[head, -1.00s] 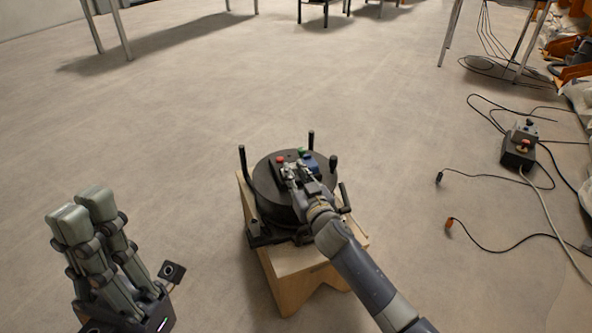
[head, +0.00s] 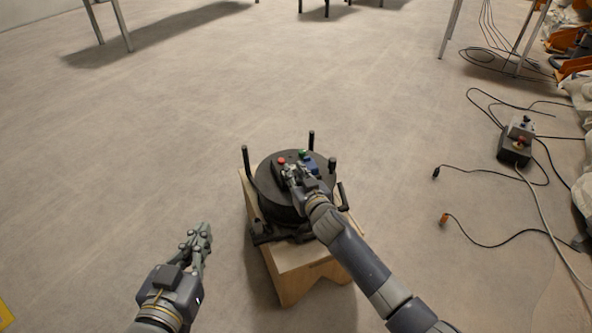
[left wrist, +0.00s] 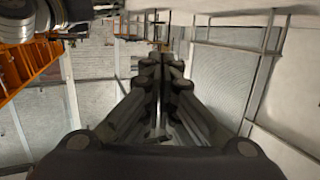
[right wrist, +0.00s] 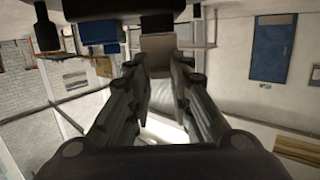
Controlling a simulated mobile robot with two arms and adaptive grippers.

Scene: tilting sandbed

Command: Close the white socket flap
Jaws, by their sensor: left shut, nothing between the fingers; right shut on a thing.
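A round black device (head: 268,188) stands on a wooden stand, with a red button (head: 281,160), a green button (head: 302,154) and a blue socket (head: 311,168) on top. My right gripper (head: 291,172) is over the top of the device, left of the blue socket. In the right wrist view its fingers are shut on a pale flat piece, which looks like the white socket flap (right wrist: 157,43). The blue socket (right wrist: 102,30) is beside it there. The flap is hidden by the gripper in the head view. My left gripper (head: 204,230) is shut and empty, left of the stand.
The wooden stand (head: 293,284) has free floor around it. Black upright posts (head: 246,165) and a handle rise around the device. A control box (head: 515,148) with cables lies on the floor at the right. Table legs stand at the back.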

